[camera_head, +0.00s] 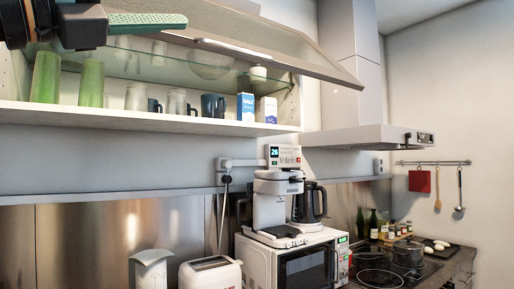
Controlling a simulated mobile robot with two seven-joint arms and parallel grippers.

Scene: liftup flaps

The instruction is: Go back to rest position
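The wall cabinet's lift-up flap (270,42), a framed glass panel, is raised and slants out over the open cabinet. My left gripper (150,24) comes in at the top left, in front of the cabinet's upper left part. One long green finger pad shows on its dark body. I cannot tell whether it is open or shut, or whether it touches the flap. No held object shows. My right gripper is not in view.
The cabinet shelf (140,116) holds green glasses, mugs and two cartons. A range hood (365,138) is to the right. Below stand a coffee maker (270,205) on a microwave (260,262), a toaster (210,273) and a pot (408,253) on the stove.

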